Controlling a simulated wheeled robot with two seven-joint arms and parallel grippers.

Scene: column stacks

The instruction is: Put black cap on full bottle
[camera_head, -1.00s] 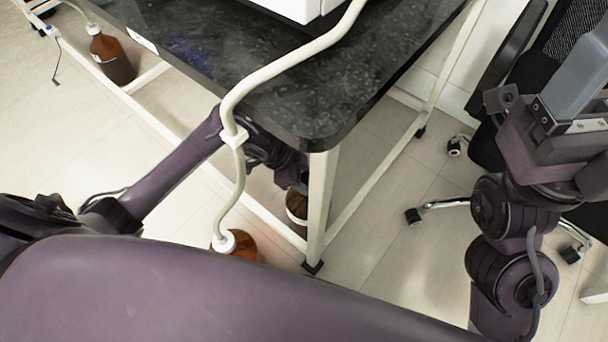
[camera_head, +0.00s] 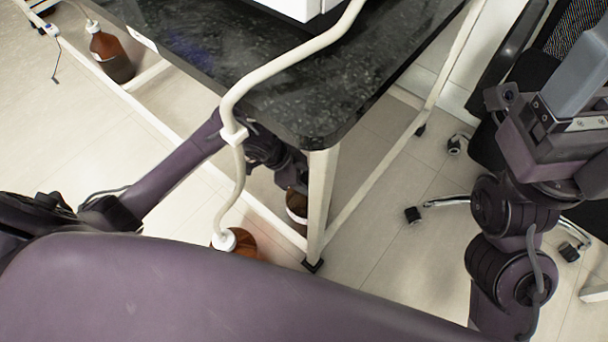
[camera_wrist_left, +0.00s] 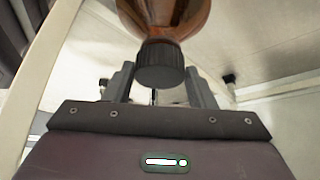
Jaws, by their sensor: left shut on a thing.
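A black ribbed cap (camera_wrist_left: 160,66) sits between the fingers of my left gripper (camera_wrist_left: 160,82) in the left wrist view. The gripper is shut on it. The neck of a brown bottle (camera_wrist_left: 165,20) is directly behind the cap, in line with it; I cannot tell whether they are threaded together. In the head view my left gripper (camera_head: 284,165) is under the bench corner, just above a brown bottle (camera_head: 296,205) partly hidden by the bench leg. My right gripper (camera_head: 580,78) is at the upper right, away from the bottles; its fingertips do not show clearly.
A dark stone bench (camera_head: 300,95) on white legs (camera_head: 320,205) overhangs the left gripper. A pale hose (camera_head: 290,65) runs down to another brown bottle (camera_head: 244,242). A further brown bottle (camera_head: 112,55) stands at upper left. A wheeled chair base (camera_head: 450,203) is at right.

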